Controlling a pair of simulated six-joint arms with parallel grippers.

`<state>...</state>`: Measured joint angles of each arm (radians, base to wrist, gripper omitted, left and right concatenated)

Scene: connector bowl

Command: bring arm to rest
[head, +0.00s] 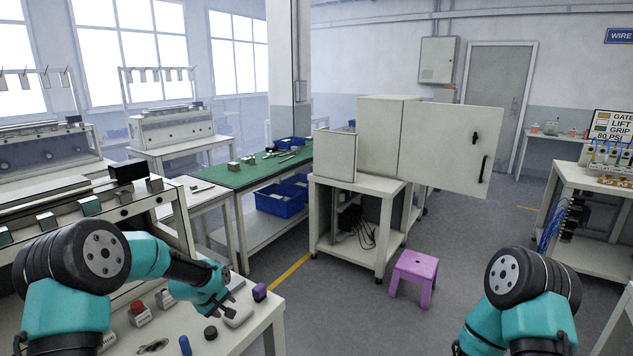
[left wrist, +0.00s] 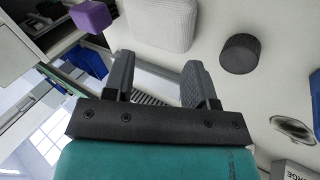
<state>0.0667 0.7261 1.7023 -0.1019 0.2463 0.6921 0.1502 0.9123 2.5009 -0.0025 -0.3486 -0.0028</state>
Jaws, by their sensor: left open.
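My left arm reaches in from the left in the head view, and its gripper (head: 226,306) is low over the white worktable (head: 262,318) near its right end. In the left wrist view the gripper (left wrist: 158,75) has its two dark fingers apart with nothing between them. A pale rounded block (left wrist: 160,22) lies just beyond the fingertips; it also shows in the head view (head: 238,318). My right arm shows at the lower right, bent, with its gripper out of the picture.
A purple block (head: 260,292), a black round piece (head: 210,333), a blue piece (head: 185,346) and a red-topped box (head: 139,314) stand on the worktable. A purple stool (head: 414,276) stands on the open floor between my arms. A cabinet with an open door (head: 450,148) stands behind.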

